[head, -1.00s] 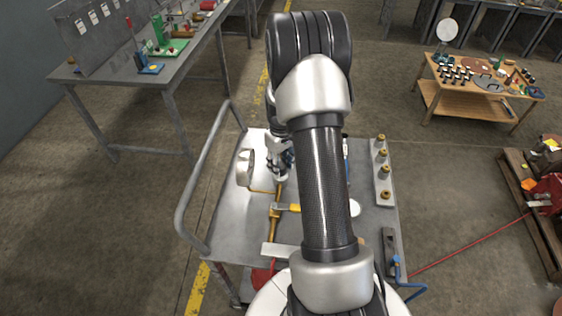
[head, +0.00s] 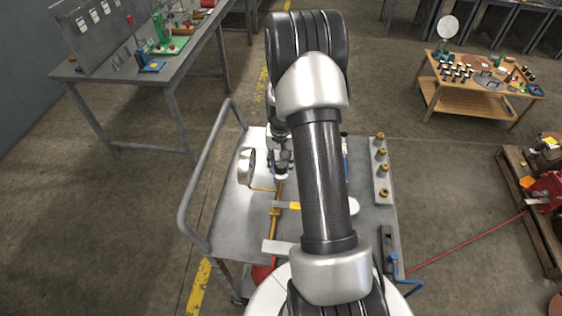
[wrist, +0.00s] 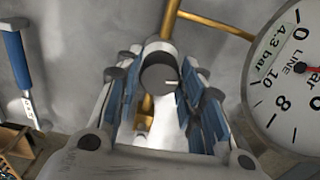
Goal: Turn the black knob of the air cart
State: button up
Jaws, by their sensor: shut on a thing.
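The air cart (head: 230,215) stands in front of me in the head view. In the wrist view the black knob (wrist: 158,74), dark grey with a white mark on its face, sits between the blue-padded fingers of my gripper (wrist: 161,88). My gripper is shut on it. In the head view the knob is hidden behind my gripper (head: 281,168). A brass pipe (head: 275,220) runs along the cart from there. A round pressure gauge (wrist: 296,75) with a label reading 4.3 bar stands right of the knob; it also shows in the head view (head: 246,167).
A yellow lever (head: 294,206) sits on the pipe. Brass fittings (head: 382,168) stand in a row at the cart's right. A blue-handled tool (wrist: 17,62) lies left in the wrist view. The cart's handrail (head: 205,160) rises at left. A red hose (head: 465,247) leads right.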

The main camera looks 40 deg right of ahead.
aim_at(281, 164)
jog(key=shift+m, duration=0.5)
jog(key=o, duration=1.1)
jog(key=shift+c, duration=0.2)
notch_tip(281, 164, up, 12)
dwell(0.4)
